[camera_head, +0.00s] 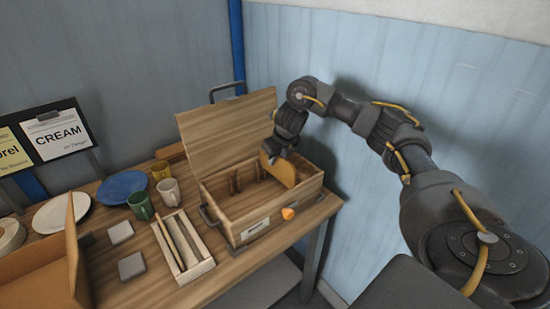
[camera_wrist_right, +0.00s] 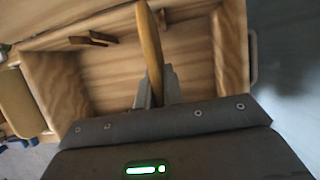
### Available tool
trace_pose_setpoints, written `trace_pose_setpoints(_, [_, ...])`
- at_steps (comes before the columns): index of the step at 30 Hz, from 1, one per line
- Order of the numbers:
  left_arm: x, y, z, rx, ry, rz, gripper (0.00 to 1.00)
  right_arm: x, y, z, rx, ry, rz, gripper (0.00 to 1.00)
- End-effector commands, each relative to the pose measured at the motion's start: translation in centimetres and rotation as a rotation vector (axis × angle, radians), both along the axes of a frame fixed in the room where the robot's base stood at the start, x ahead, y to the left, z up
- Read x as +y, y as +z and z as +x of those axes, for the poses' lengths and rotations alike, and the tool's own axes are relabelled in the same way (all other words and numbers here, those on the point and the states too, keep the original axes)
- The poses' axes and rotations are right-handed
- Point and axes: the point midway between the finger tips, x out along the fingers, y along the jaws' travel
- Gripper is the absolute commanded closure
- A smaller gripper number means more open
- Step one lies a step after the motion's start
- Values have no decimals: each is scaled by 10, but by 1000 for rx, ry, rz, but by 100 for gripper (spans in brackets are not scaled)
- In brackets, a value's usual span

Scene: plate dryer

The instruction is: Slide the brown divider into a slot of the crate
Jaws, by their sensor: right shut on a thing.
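The crate (camera_head: 213,195) is an open wooden box with a raised lid, at the right end of the table. In the right wrist view its wall (camera_wrist_right: 233,60) shows from above, with small dark slot pieces (camera_wrist_right: 90,39) on the inside. The brown divider (camera_head: 284,174) is a yellow-brown panel with a rounded edge, tilted, over the right part of the crate's opening. My right gripper (camera_head: 272,155) is shut on the divider, which shows nearly edge-on in the right wrist view (camera_wrist_right: 150,45). Whether the divider's lower edge touches the crate is unclear. My left gripper is out of view.
A wooden tray (camera_head: 201,268) with sticks lies left of the crate. Green (camera_head: 140,205), white (camera_head: 169,191) and yellow (camera_head: 160,170) mugs and a blue plate (camera_head: 122,187) stand behind it. The wall is close at right.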

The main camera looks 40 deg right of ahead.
Motion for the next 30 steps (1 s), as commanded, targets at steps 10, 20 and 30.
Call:
trace_pose_setpoints(10, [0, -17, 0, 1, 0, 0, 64, 0, -25, 0, 0, 0, 0, 100])
trace_pose_setpoints(20, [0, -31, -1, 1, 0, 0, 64, 0, -46, 0, -1, 0, 0, 100])
trace_pose_setpoints(30, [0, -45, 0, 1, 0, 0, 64, 0, -67, 0, 0, -1, 1, 100])
